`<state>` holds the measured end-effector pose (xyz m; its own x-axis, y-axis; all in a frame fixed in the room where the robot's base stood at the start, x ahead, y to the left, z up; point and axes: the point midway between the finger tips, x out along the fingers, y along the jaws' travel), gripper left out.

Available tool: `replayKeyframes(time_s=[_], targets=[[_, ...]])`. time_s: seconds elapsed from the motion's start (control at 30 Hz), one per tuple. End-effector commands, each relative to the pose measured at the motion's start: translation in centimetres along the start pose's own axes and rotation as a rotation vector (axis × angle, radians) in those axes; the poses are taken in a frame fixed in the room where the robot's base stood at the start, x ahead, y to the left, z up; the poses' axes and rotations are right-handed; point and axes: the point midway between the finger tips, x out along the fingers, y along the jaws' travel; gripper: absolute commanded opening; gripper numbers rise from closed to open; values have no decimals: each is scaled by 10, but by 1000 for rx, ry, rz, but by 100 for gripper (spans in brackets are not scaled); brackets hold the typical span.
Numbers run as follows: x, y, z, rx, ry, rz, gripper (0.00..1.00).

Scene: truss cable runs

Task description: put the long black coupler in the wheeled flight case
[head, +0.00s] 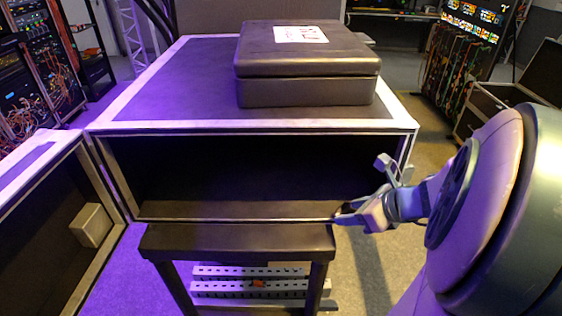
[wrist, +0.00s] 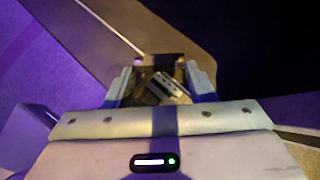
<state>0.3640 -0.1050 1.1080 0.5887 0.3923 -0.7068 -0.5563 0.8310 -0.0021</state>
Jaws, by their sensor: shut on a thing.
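My gripper (head: 376,196) is at the right front corner of a large open-fronted case. In the wrist view my gripper (wrist: 160,86) is shut on a small dark piece (wrist: 158,90) with a silvery band, which fits the long black coupler. Its dark end (head: 346,211) also shows in the head view; the rest is hidden by the fingers. The large case (head: 260,126) has pale metal edges and a dark, empty-looking inside. Another open case (head: 62,152) stands at the left. I see no wheels on either, so I cannot tell which is the wheeled flight case.
A closed black box (head: 305,88) with a white label lies on the large case. A dark bench (head: 237,241) stands close in front, with perforated rails (head: 250,289) below. A pale block (head: 91,225) is inside the left case. Racks and another case (head: 490,103) stand behind right.

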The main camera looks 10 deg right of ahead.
Motion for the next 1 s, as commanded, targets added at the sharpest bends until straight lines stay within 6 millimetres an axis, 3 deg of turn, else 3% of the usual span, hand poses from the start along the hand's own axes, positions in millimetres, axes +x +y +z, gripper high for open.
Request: replayKeyframes(time_s=[0.1, 0.3, 0.57, 0.77, 1.0], targets=[[23, 0, 26, -2, 2, 5, 24], [55, 0, 57, -2, 1, 4, 24], [73, 0, 74, 0, 0, 2, 24], [98, 0, 100, -1, 1, 4, 24], [110, 0, 88, 2, 0, 1, 24]])
